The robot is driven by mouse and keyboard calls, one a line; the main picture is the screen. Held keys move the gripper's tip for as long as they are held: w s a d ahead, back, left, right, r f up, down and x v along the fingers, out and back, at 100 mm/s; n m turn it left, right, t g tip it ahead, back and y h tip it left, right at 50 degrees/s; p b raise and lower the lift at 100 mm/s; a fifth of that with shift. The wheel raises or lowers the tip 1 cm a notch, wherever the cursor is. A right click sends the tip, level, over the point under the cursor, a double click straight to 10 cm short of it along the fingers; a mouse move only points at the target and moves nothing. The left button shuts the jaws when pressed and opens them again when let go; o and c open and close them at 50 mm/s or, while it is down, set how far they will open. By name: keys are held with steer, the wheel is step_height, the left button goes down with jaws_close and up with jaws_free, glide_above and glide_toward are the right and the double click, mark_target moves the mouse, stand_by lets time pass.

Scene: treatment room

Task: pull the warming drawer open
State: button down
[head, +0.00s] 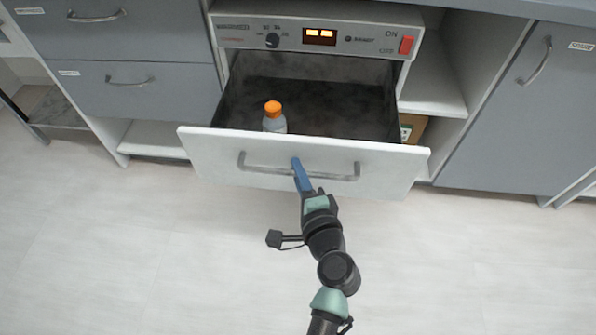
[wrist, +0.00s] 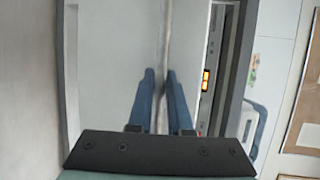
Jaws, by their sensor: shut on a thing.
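The warming drawer (head: 215,158) stands pulled out of its white unit in the head view, with its dark inside showing. Its white front carries a long grey bar handle (head: 265,169). In the wrist view my two blue fingers (wrist: 160,75) lie on either side of the handle bar (wrist: 163,50). A bottle with an orange cap (head: 273,118) stands inside the drawer near the front, its lower part hidden by the drawer front.
Above the drawer is a control panel (head: 350,38) with a lit orange display and a red switch. Grey drawers (head: 140,88) are on the left, a grey cupboard door (head: 515,110) on the right. A box (head: 412,127) sits on the shelf beside the drawer. The floor in front is clear.

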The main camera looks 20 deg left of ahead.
steer(key=shift+w, duration=0.1)
steer(key=c, duration=0.8)
jaws_free()
steer(key=shift+c, duration=0.2)
steer(key=p+v, duration=0.2)
steer(key=v, duration=1.1)
steer(key=shift+w+r, duration=0.1)
